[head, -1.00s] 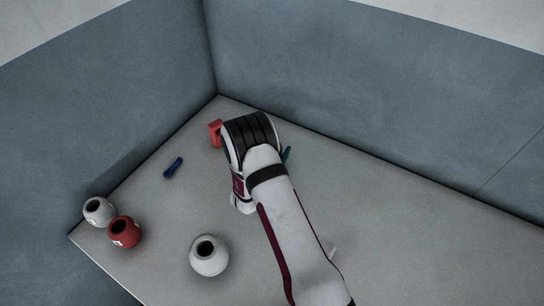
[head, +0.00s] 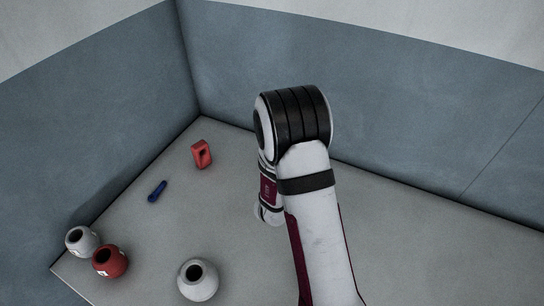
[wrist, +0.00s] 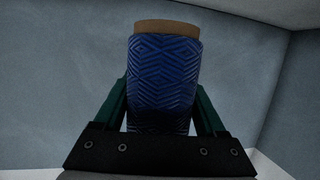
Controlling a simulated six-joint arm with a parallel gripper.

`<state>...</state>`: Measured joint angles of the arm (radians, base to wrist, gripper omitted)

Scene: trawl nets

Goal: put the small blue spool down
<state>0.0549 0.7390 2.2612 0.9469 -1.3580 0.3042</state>
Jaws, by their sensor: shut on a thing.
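The small blue spool (wrist: 162,75) fills the middle of the wrist view. It has a dark blue patterned winding and a tan top end. My gripper (wrist: 161,98) is shut on it, with one green finger at each side. The spool stands roughly upright in the picture, with grey-blue wall behind it. In the head view my arm hides both the gripper and the spool. How far the spool is from the table cannot be told.
On the grey table are a red block with a hole (head: 202,154), a thin blue piece (head: 157,191), a white pot (head: 198,280), a red pot (head: 110,261) and another white pot (head: 81,241) at the left edge. Walls rise behind. Bare table lies left of my arm.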

